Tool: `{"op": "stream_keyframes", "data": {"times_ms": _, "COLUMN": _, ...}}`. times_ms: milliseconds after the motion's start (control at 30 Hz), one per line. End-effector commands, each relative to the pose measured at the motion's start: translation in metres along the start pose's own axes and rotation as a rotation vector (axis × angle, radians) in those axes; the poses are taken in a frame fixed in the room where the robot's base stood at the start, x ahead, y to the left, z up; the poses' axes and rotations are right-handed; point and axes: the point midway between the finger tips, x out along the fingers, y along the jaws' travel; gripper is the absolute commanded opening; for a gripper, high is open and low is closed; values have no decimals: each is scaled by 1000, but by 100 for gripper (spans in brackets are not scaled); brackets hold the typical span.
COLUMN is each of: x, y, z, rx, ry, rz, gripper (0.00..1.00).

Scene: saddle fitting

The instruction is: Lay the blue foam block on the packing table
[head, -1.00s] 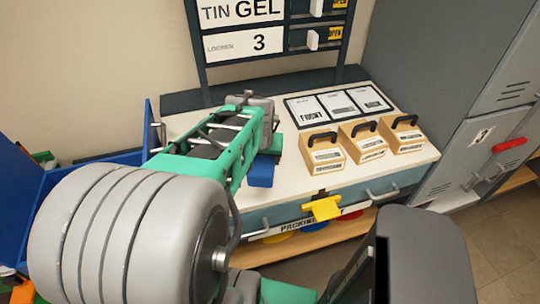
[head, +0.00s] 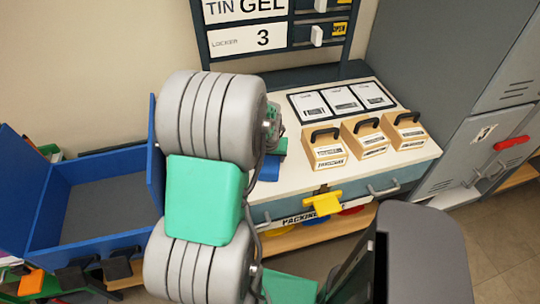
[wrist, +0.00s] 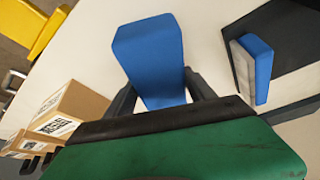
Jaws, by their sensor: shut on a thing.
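The blue foam block (wrist: 150,58) stands out between the two dark fingers of my gripper (wrist: 160,90) in the wrist view, which is shut on it. The block is over the pale top of the packing table (wrist: 88,52); I cannot tell whether it touches. In the head view, part of a blue shape, likely the block (head: 269,167), shows beside my arm over the left part of the packing table (head: 300,186). My arm hides the gripper's fingers there.
Several cardboard boxes with black handles (head: 325,150) stand on the table's right part, before a dark card panel (head: 340,82). A blue-and-grey piece (wrist: 255,65) is near the block in the wrist view. A blue bin (head: 95,195) is at left. A yellow bracket (head: 323,202) juts from the table front.

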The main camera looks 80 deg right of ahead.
Motion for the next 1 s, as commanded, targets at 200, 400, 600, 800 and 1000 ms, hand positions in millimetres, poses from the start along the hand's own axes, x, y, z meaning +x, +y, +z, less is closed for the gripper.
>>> {"op": "stream_keyframes", "data": {"times_ms": 200, "x": 2, "y": 0, "z": 1, "rx": 0, "ry": 0, "rz": 0, "gripper": 73}}
{"op": "stream_keyframes", "data": {"times_ms": 400, "x": 2, "y": 0, "z": 1, "rx": 0, "ry": -1, "rz": 0, "gripper": 85}}
{"op": "stream_keyframes", "data": {"times_ms": 600, "x": 0, "y": 0, "z": 0, "rx": 0, "ry": 0, "rz": 0, "gripper": 85}}
{"op": "stream_keyframes", "data": {"times_ms": 800, "x": -27, "y": 0, "z": -2, "rx": 0, "ry": 6, "rz": 0, "gripper": 85}}
{"op": "stream_keyframes", "data": {"times_ms": 1000, "x": -79, "y": 0, "z": -1, "rx": 0, "ry": 7, "rz": 0, "gripper": 85}}
